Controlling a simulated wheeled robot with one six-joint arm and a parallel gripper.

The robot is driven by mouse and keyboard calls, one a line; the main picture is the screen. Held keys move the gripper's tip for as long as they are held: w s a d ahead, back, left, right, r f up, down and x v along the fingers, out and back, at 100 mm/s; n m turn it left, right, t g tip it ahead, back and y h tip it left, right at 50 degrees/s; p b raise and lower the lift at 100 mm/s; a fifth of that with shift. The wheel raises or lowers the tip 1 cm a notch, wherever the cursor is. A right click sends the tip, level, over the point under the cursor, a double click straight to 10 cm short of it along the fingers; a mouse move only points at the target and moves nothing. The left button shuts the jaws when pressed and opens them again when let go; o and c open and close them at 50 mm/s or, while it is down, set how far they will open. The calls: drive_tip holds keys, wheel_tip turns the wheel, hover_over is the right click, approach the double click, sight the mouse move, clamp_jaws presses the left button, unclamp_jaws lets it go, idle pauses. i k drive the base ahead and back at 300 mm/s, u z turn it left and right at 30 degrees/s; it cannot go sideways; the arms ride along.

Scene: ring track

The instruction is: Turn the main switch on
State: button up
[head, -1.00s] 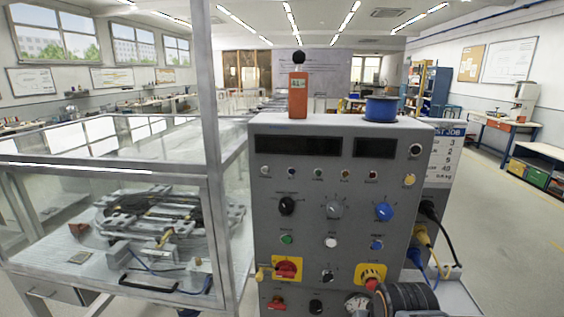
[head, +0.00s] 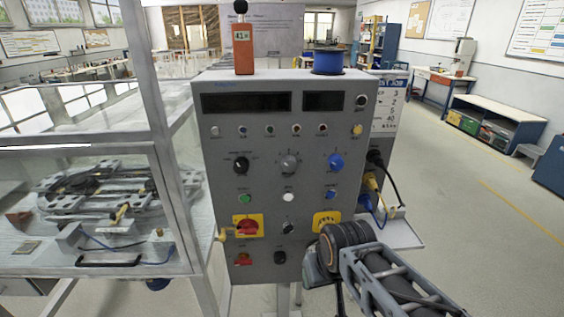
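The grey control cabinet (head: 215,160) stands upright in front of me. What looks like the main switch (head: 247,228), a red rotary knob on a yellow plate, is at its lower left. Its exact turn position is too small to read. A small yellow-brass piece (head: 224,237) sticks out at the plate's left edge. My arm comes in from the lower right, its dark rounded wrist in front of the cabinet's lower right corner. My gripper (head: 316,272) seems to be at the arm's end, apart from the switch; its fingers cannot be made out.
A second yellow plate (head: 327,218) sits at the cabinet's lower right, partly behind my arm. A glass-walled enclosure (head: 100,160) with a metal frame stands close on the left. Cables (head: 378,190) hang on the cabinet's right side. The floor (head: 480,240) to the right is clear.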

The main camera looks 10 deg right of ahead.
sight(246, 227)
drive_tip(key=u, duration=2.9)
drive_tip(key=k, duration=0.45)
drive_tip(key=z, duration=1.1)
